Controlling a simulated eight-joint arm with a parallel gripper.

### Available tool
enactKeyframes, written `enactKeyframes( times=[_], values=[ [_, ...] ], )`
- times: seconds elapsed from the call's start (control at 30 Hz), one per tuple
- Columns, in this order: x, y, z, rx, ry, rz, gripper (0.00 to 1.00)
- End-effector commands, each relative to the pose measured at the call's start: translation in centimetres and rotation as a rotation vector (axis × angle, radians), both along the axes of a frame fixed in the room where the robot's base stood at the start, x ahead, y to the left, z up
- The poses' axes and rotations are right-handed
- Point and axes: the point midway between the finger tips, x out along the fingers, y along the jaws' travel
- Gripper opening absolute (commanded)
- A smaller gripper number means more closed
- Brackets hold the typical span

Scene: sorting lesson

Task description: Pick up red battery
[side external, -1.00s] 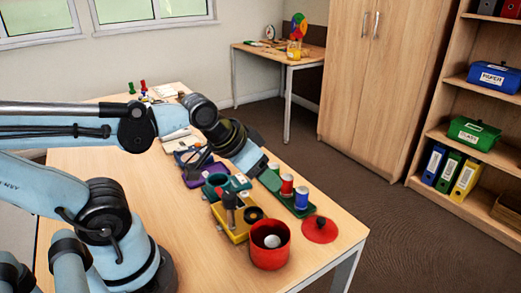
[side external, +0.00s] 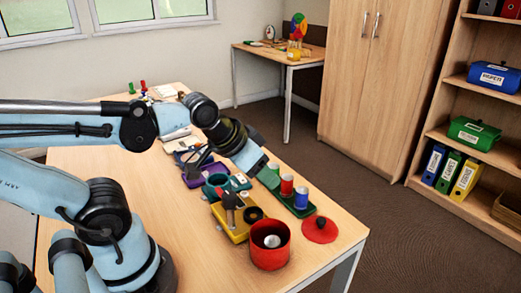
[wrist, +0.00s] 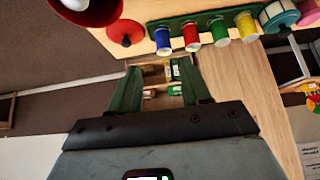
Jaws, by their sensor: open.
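The red battery (side external: 287,185) stands upright on a green holder (side external: 302,211), in a row beside a blue battery (side external: 301,198). The wrist view shows the red battery (wrist: 191,33) between the blue battery (wrist: 163,38) and a green battery (wrist: 219,31), with a yellow battery (wrist: 247,26) further right. My gripper (side external: 269,177) is just left of the red battery in the side view, over the holder. In the wrist view, my gripper (wrist: 160,67) has its two green fingers apart with nothing between them. The green and yellow batteries are hidden behind the gripper in the side view.
A red pot (side external: 270,256) with a pale ball inside and a red lid (side external: 320,230) lie near the table's front corner.

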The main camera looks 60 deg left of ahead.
Motion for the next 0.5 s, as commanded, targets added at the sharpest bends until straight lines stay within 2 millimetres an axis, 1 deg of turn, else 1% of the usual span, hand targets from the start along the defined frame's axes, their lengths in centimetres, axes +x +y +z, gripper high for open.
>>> enactKeyframes(
  times=[0.13, 0.27, 0.5],
  values=[
    [1.2, 0.9, 0.3, 0.013, 0.036, -0.014, 0.47],
    [3.0, 2.3, 0.4, 0.025, 0.09, -0.049, 0.47],
    [6.4, 5.4, -0.7, 0.03, 0.179, -0.137, 0.47]
  ],
)
